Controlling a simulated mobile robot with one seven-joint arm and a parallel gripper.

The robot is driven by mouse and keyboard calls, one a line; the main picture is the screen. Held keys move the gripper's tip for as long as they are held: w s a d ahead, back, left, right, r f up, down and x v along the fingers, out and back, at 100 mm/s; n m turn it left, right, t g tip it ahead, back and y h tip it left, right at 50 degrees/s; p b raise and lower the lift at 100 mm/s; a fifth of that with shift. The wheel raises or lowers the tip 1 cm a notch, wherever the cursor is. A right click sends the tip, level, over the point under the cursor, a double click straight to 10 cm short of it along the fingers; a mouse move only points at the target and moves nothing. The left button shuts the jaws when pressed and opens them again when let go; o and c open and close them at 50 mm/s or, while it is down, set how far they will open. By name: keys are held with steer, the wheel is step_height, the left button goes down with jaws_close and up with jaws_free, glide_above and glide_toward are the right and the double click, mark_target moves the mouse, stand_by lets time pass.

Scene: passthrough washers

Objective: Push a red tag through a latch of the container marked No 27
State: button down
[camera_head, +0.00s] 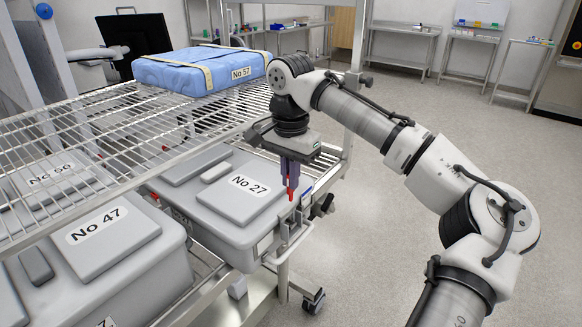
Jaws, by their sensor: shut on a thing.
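The grey container marked No 27 (214,207) sits on the lower wire shelf, its lid closed and its label facing up. My gripper (290,186) points down at the right side of this container. It is shut on a red tag (291,194), whose lower end shows below the fingers. The tag is close to the container's right edge, by the latch area (288,228). I cannot tell whether the tag touches the latch or has entered it.
Containers No 47 (150,262) and No 56 (60,190) stand to the left. A blue wrapped pack No 57 (180,75) lies on the upper wire shelf (100,120), close to my wrist. The rack's post (357,50) stands behind my arm. The floor (390,150) at right is clear.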

mark_target(291, 195)
steer(key=shift+f+b, duration=2.55)
steer(key=shift+f, duration=0.2)
steer(key=shift+s+r+p, duration=0.1)
steer(key=shift+p, duration=0.3)
steer(key=shift+f, duration=0.2)
steer(key=shift+f, duration=0.6)
steer(key=shift+s+f, duration=0.15)
steer(key=shift+f, duration=0.05)
steer(key=c, duration=2)
jaws_free()
steer(key=o, duration=0.5)
steer(key=shift+b, duration=0.3)
